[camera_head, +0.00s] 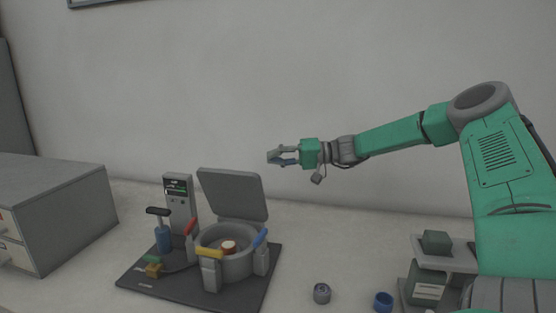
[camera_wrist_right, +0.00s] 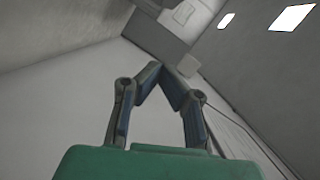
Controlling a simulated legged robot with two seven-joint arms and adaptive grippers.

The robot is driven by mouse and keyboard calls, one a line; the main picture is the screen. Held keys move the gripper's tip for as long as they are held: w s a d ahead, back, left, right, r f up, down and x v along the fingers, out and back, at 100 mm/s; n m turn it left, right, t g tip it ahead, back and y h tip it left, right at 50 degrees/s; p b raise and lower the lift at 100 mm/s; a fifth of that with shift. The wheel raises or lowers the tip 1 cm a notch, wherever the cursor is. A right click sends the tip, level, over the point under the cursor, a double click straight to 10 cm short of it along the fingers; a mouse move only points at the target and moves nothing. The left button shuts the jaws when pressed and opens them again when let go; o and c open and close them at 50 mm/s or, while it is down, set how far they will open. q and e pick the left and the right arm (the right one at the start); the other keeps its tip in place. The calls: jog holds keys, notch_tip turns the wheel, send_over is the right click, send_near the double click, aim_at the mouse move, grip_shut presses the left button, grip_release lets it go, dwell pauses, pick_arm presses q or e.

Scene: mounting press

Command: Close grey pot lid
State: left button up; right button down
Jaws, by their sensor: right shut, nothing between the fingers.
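The grey pot (camera_head: 226,262) stands on a dark base plate in the head view. Its square grey lid (camera_head: 233,193) is hinged at the back and stands open, nearly upright. A small red and white piece (camera_head: 229,247) sits inside the pot. My right gripper (camera_head: 270,157) is in the air above and to the right of the lid, apart from it. Its fingertips come together in the right wrist view (camera_wrist_right: 166,72), with nothing between them. My left gripper is not in view.
Yellow (camera_head: 209,253), red (camera_head: 191,225) and blue (camera_head: 260,238) handles surround the pot. A control post (camera_head: 180,205) and a lever stand left of it. A grey cabinet (camera_head: 75,222) is at the left.

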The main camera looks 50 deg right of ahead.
jog(key=w+a+f, duration=0.2)
jog(key=w+a, duration=0.1)
jog(key=a, duration=0.4)
jog(key=shift+f, duration=0.1)
dwell(0.4)
